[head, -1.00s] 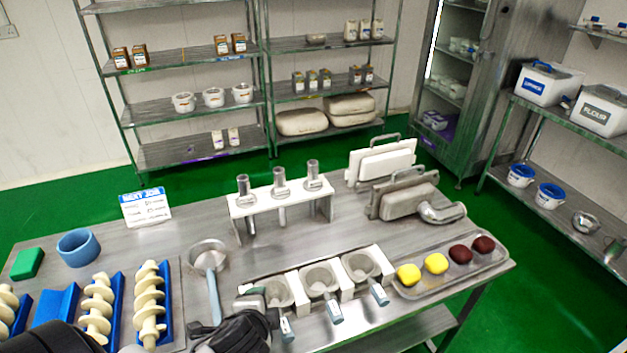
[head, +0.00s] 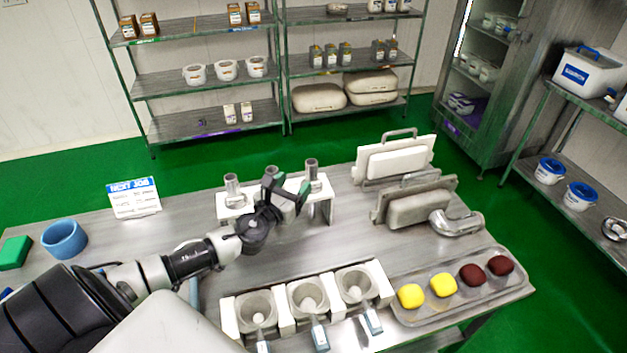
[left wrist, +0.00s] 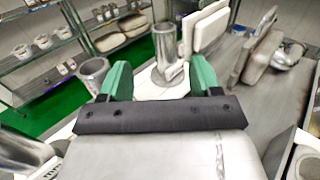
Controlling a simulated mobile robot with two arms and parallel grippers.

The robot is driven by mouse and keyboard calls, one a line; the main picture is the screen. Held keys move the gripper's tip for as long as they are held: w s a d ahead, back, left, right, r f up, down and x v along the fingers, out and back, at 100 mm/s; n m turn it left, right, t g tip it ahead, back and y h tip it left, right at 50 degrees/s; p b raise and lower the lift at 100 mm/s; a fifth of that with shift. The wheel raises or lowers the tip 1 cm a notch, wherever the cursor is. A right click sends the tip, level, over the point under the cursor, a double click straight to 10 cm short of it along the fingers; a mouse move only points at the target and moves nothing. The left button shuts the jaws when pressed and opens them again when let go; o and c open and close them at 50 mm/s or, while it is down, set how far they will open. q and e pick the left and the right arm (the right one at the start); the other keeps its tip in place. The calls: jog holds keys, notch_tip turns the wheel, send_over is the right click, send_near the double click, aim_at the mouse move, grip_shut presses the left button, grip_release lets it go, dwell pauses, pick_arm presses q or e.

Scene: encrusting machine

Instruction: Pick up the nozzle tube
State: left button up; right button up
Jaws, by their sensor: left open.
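Three grey metal nozzle tubes stand upright in a white rack (head: 236,213) on the table. The left tube (head: 232,184) and the right tube (head: 311,174) show in the head view; the middle one is mostly hidden behind my gripper. My left gripper (head: 288,184), with green fingers, is open and empty over the rack. In the left wrist view, the right tube (left wrist: 166,40) stands beyond the gap between the open fingers (left wrist: 160,80), apart from them. The middle tube (left wrist: 93,72) is just left of the left finger. My right gripper is not in view.
Moulds or plates (head: 400,160) stand behind and right of the rack, beside a bent metal pipe (head: 456,224). Several metal cups in a white holder (head: 286,316) are in front. A tray (head: 428,314) with yellow and dark red pieces is at right.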

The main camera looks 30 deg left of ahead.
aim_at(308, 172)
pick_arm(q)
jog(key=w, duration=0.2)
jog(key=shift+w, duration=0.4)
jog(key=w, duration=0.3)
jog(key=w+p, duration=0.1)
jog(key=shift+w+f, duration=0.25)
jog(key=shift+w, duration=0.05)
jog(key=shift+w+f, duration=0.15)
jog(key=shift+w, duration=0.35)
jog(key=shift+s, duration=0.1)
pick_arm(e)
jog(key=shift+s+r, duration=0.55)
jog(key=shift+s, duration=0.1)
pick_arm(q)
jog(key=shift+c, duration=1)
grip_shut()
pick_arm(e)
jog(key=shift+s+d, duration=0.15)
